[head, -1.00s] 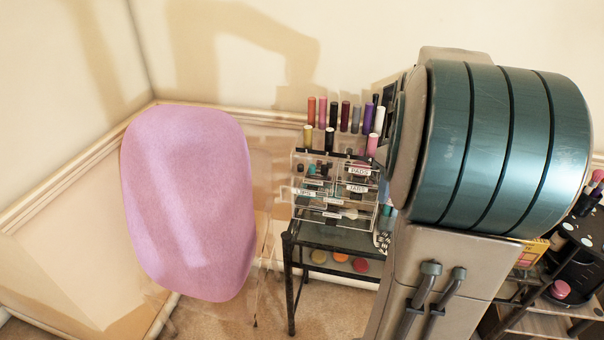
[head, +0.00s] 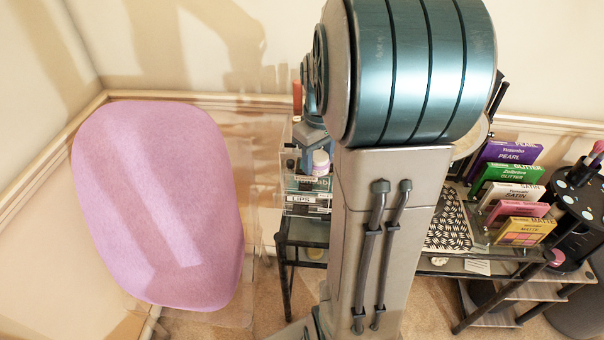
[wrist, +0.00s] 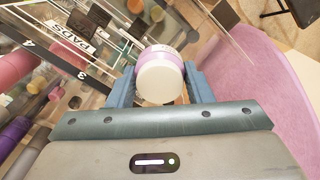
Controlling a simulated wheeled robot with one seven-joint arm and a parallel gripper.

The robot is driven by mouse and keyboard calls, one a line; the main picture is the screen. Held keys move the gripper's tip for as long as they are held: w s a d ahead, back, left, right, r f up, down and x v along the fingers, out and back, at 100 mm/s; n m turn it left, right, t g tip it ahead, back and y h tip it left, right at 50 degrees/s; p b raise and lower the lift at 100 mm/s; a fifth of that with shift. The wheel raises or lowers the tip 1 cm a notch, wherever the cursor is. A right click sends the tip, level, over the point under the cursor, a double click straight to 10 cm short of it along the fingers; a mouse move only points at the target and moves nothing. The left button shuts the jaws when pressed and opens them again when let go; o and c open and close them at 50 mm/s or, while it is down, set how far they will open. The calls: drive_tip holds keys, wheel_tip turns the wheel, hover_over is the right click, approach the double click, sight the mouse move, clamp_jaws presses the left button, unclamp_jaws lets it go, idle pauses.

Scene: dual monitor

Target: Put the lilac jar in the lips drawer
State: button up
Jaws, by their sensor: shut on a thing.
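The lilac jar (wrist: 160,77) has a pale lid and a lilac band. In the wrist view it sits between the two blue fingers of my gripper (wrist: 160,86), which is shut on it. In the head view the jar (head: 321,164) is held up at the clear drawer unit (head: 288,165), with my gripper (head: 314,146) just above it. A white label (head: 299,198) shows on a drawer front below the jar, too small to read surely. My arm hides the right part of the unit.
A lilac chair (head: 160,200) stands left of the shelf holding the drawer unit. Lipstick tubes (wrist: 15,68) stand close at left in the wrist view. Several upright palette boxes (head: 510,175) and a black organiser (head: 580,210) stand right of my arm.

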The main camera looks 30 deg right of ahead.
sight(303, 187)
drive_tip(key=a+f, duration=0.1)
drive_tip(key=w+a+f, duration=0.1)
drive_tip(key=a, duration=0.1)
drive_tip(key=shift+w, duration=0.15)
drive_tip(key=shift+f+p, duration=0.45)
drive_tip(key=shift+f, duration=1.55)
drive_tip(key=shift+f, duration=0.1)
drive_tip(key=o, duration=1)
wheel_tip(303, 187, up, 11)
drive_tip(key=s+a+t, duration=0.1)
drive_tip(key=s+a, duration=0.3)
drive_tip(key=s+a+m+t, duration=0.1)
drive_tip(key=s+a, duration=0.3)
drive_tip(key=s+a+m+t, duration=0.1)
drive_tip(key=s+a, duration=0.3)
drive_tip(key=s, duration=0.1)
drive_tip(key=shift+s+a, duration=0.1)
